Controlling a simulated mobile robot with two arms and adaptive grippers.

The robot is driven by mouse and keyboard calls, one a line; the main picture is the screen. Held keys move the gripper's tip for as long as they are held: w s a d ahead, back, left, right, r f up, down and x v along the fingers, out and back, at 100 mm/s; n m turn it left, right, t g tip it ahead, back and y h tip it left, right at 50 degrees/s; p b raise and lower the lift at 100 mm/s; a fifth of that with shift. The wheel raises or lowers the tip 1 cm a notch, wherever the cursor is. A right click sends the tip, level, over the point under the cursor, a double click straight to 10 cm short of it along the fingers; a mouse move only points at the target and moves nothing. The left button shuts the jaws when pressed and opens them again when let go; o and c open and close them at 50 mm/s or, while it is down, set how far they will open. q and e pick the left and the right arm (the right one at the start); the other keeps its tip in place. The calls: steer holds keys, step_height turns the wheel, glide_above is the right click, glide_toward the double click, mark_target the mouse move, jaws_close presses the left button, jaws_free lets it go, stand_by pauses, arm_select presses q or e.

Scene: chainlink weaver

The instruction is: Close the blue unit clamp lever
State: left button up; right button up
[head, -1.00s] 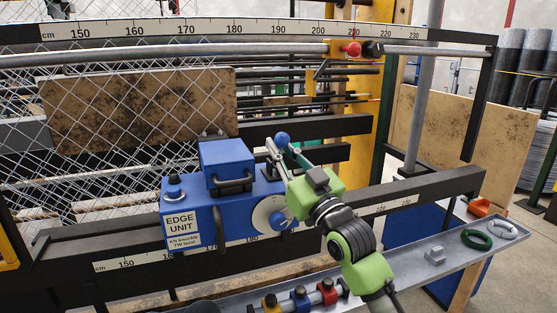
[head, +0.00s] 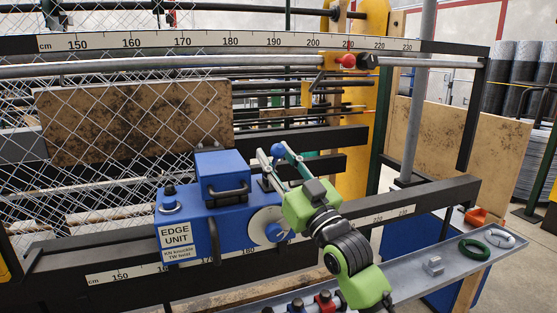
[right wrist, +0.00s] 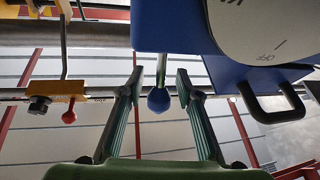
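The blue edge unit (head: 222,215) sits on the black rail in the head view. Its clamp lever stands up at the right side and ends in a blue ball knob (head: 278,149). My right gripper (head: 272,151) is at the knob, with one finger on either side. In the right wrist view, the lever's metal rod and ball knob (right wrist: 158,100) lie between the two open fingers of the gripper (right wrist: 160,74), with gaps on both sides. A round white dial (head: 268,226) with a blue knob is on the unit's front. My left gripper is not in view.
A black handle (head: 228,194) juts from the unit's upper block. A red ball knob (head: 348,61) is on the upper rail. A grey tray (head: 400,272) holds a green ring (head: 474,249) and small parts. Chain-link mesh hangs behind the unit on the left.

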steer(key=v, duration=1.2)
steer(key=shift+s, duration=0.1)
